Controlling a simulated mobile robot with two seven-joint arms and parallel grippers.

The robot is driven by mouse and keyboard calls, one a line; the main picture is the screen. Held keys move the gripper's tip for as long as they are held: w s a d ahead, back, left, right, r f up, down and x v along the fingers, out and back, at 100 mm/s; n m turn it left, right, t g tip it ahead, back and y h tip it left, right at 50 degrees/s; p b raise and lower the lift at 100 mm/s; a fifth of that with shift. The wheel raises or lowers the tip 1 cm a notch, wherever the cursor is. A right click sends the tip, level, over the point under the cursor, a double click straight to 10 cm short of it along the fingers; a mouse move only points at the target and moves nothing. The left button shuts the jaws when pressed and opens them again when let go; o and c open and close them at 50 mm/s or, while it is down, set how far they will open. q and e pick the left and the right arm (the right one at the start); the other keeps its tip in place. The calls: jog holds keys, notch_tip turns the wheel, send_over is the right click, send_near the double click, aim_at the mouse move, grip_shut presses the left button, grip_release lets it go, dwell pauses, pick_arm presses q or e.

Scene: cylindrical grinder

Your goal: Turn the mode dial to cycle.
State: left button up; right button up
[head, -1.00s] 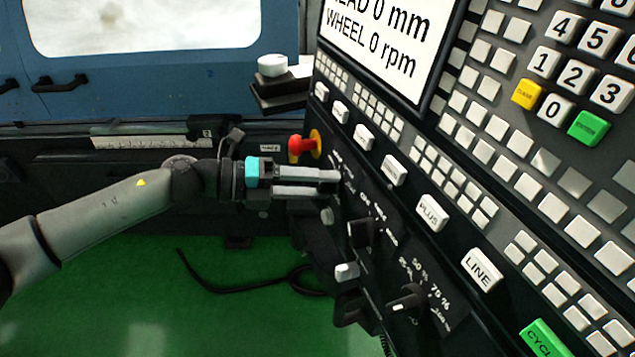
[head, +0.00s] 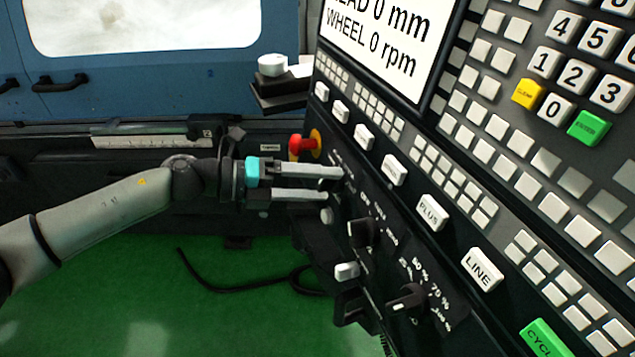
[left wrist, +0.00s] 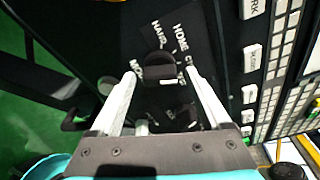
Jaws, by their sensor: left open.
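The mode dial (left wrist: 160,70) is a black knob with a raised bar, seen in the left wrist view beside white labels, one reading HOME. Its bar lies roughly crosswise in that view, between my two fingertips. My left gripper (head: 334,184) is open at the panel face, one finger on each side of the dial, with a gap showing beside the knob. I cannot tell whether either finger touches it. In the head view the fingers mostly hide this dial and its labels. My right gripper is in neither view.
A red emergency button (head: 302,146) sits just above my left fingers. Two more black dials (head: 362,233) (head: 408,298) and a white-tipped switch (head: 347,271) lie lower on the panel. White keys (head: 393,171) run along its right side.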

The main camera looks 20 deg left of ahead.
pick_arm(q)
jog(key=v, duration=1.5)
dwell(0.4)
jog(key=shift+a+r, duration=0.1)
dwell(0.6)
